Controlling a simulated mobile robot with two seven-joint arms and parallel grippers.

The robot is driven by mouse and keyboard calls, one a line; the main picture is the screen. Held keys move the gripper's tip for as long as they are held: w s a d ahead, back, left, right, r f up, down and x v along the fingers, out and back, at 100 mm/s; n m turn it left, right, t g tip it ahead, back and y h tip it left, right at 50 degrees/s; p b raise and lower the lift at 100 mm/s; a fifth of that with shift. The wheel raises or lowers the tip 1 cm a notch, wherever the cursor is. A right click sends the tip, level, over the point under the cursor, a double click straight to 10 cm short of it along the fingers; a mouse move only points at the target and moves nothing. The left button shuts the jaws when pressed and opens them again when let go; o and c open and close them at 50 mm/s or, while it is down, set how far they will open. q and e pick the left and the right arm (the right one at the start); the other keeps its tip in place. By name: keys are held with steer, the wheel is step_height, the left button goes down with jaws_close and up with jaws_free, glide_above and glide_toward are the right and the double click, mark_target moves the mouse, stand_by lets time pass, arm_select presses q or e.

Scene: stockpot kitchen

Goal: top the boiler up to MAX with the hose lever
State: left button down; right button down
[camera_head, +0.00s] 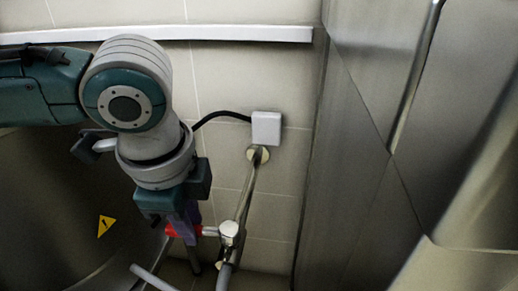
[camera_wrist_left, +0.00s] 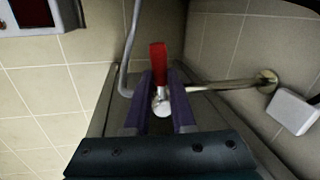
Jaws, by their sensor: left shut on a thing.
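The red hose lever (camera_head: 171,231) sits on a pale metal valve (camera_head: 229,232) low by the tiled wall. My left gripper (camera_head: 188,238) reaches down to it from the left and is shut on the lever. In the left wrist view, the red lever (camera_wrist_left: 158,56) stands up between the purple fingers of my left gripper (camera_wrist_left: 160,88), with a round metal end below it. A large curved steel vessel (camera_head: 45,205) with a yellow warning sticker, likely the boiler, fills the lower left. No MAX mark or water level shows. My right gripper is not in view.
A metal pipe (camera_head: 246,190) runs from the valve up to a wall flange under a white box (camera_head: 266,128). A steel cabinet (camera_head: 375,200) closes off the right. A grey hose (camera_wrist_left: 127,55) and a box with a dark display (camera_wrist_left: 35,16) show in the wrist view.

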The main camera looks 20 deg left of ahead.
arm_select(q)
steer(key=shift+s+d+n+g+y+p, duration=0.3)
steer(key=shift+s+d+n+p, duration=0.35)
steer(key=shift+n+p, duration=1.45)
steer(key=shift+s+d+n+g+y+p, duration=0.25)
steer(key=shift+d+n+p, duration=0.65)
steer(key=shift+n+p, duration=1.15)
steer(key=shift+s+d+n+g+y+p, duration=0.15)
steer(key=shift+s+d+n+g+p, duration=0.35)
steer(key=shift+n+p, duration=1.6)
steer(key=shift+d+n, duration=0.3)
steer(key=shift+n, duration=0.05)
steer(key=c, duration=0.8)
jaws_free()
steer(key=shift+o, duration=0.2)
step_height(320, 180, up, 10)
steer(key=d+p, duration=0.2)
steer(key=p, duration=0.4)
steer(key=shift+f, duration=0.15)
steer(key=shift+s, duration=0.1)
